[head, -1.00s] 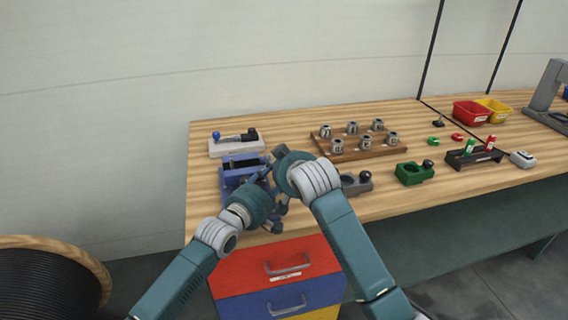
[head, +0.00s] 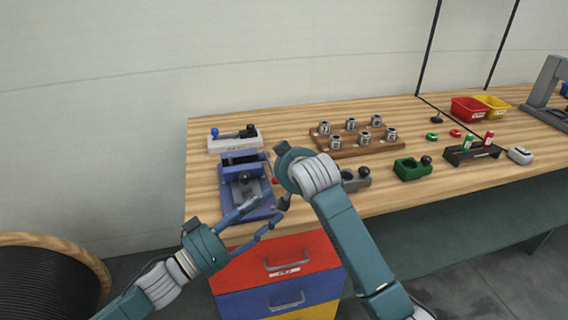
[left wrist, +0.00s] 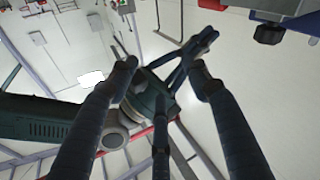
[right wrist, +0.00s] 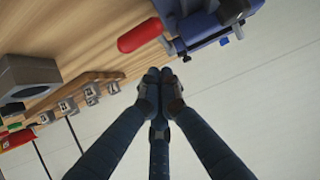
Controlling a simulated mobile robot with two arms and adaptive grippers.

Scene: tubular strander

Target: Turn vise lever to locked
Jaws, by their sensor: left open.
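The blue vise (head: 231,200) stands at the front left of the bench, with a dark ball-topped part (head: 245,178) on it. A small red piece (head: 275,181) shows at its right side; in the right wrist view a red rounded grip (right wrist: 140,36) sits beside the blue vise body (right wrist: 200,28). I cannot tell the lever's setting. My left gripper (head: 269,208) is open and empty near the vise's front edge. My right gripper is mostly hidden by its arm in the head view; in the right wrist view its fingertips (right wrist: 160,76) are together, empty, apart from the red grip.
A white plate (head: 222,146) with a blue-knobbed lever lies behind the vise. A wooden rack (head: 350,147) of metal collars, a grey block (head: 352,181) and a green block (head: 408,170) stand to the right. Coloured drawers (head: 285,262) sit below; a cable reel (head: 50,275) stands left.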

